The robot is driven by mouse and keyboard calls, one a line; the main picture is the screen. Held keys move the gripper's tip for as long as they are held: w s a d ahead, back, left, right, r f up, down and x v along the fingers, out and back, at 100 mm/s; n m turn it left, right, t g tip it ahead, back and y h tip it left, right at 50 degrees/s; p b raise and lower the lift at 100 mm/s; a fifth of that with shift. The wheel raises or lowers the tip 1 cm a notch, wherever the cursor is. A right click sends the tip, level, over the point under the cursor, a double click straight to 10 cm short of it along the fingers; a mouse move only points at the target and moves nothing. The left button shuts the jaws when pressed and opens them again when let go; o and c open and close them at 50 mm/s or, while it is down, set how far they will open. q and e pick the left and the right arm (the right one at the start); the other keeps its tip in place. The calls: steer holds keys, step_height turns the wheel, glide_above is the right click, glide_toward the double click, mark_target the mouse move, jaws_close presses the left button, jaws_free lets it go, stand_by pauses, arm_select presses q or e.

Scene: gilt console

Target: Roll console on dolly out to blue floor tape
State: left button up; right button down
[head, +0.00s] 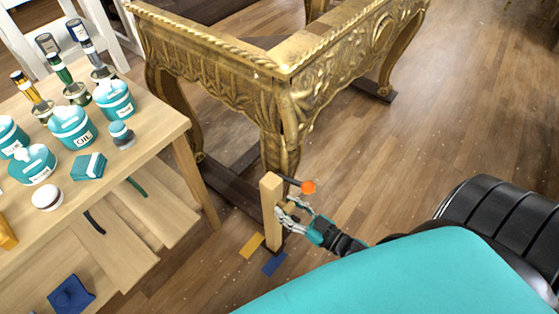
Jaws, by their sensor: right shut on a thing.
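The gilt console (205,55), carved and gold, stands upright with its feet on the dark wooden dolly (228,184). A pale upright wooden post (270,215) rises at the dolly's near corner, in front of the near leg. My right gripper (287,208) is shut at this post, on its right side; its fingers hide the exact grip. A piece of blue floor tape (274,263) lies just in front of the post's foot, with yellow tape (251,245) to its left. My left gripper is not in view.
A dark rod with an orange ball end (308,187) sticks out beside the post. A wooden workbench (140,155) with teal tubs (72,128) and brushes (70,82) stands close on the left. White chair parts (107,30) are behind it. Wooden floor (460,110) is clear at right.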

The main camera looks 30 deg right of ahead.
steer(key=shift+s+d, duration=0.15)
steer(key=shift+s, duration=0.15)
steer(key=c, duration=0.8)
jaws_free()
steer(key=shift+o, duration=0.2)
steer(key=shift+s, duration=0.1)
steer(key=v, duration=1.1)
steer(key=shift+s+d, duration=0.15)
steer(key=shift+s, duration=0.25)
